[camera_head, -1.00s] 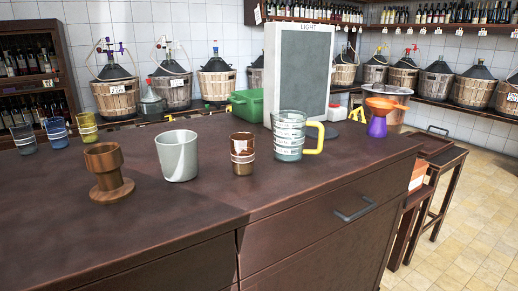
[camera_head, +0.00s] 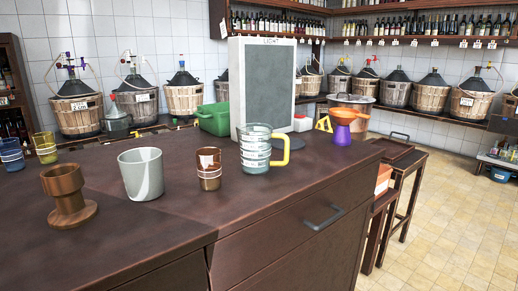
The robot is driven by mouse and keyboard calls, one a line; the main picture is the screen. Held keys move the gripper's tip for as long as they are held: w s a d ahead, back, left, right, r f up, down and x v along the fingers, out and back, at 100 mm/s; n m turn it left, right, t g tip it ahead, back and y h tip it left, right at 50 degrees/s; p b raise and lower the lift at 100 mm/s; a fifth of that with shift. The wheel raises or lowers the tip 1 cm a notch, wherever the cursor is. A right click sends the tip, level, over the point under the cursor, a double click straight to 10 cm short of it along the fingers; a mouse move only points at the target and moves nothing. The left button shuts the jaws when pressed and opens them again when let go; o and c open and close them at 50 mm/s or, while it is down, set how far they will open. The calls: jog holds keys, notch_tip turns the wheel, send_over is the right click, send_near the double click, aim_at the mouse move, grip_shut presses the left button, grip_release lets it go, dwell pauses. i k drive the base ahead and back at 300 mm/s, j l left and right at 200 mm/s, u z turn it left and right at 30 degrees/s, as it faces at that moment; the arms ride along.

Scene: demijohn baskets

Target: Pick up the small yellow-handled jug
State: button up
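The small jug (camera_head: 256,150) is clear glass with white bands and a yellow handle (camera_head: 281,151) on its right side. It stands upright on the dark brown counter (camera_head: 150,228), near the counter's right part and in front of the grey light board. Its whole front is in plain view. My gripper is not in view.
A brown banded glass (camera_head: 209,169), a pale grey cup (camera_head: 141,175) and a wooden goblet (camera_head: 67,196) stand left of the jug. Behind are a framed light board (camera_head: 268,88), a green crate (camera_head: 213,119) and an orange funnel on a purple base (camera_head: 342,127). Tiled floor (camera_head: 450,215) is open at right.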

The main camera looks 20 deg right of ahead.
aim_at(255, 139)
jog(key=i+l, duration=0.15)
jog(key=l, duration=0.6)
jog(key=i+l+u, duration=0.1)
jog(key=l, duration=0.65)
jog(key=i+l, duration=0.1)
jog(key=l, duration=0.7)
jog(key=i+l, duration=0.1)
jog(key=l, duration=0.65)
jog(key=i+l+u, duration=0.1)
jog(key=l, duration=0.65)
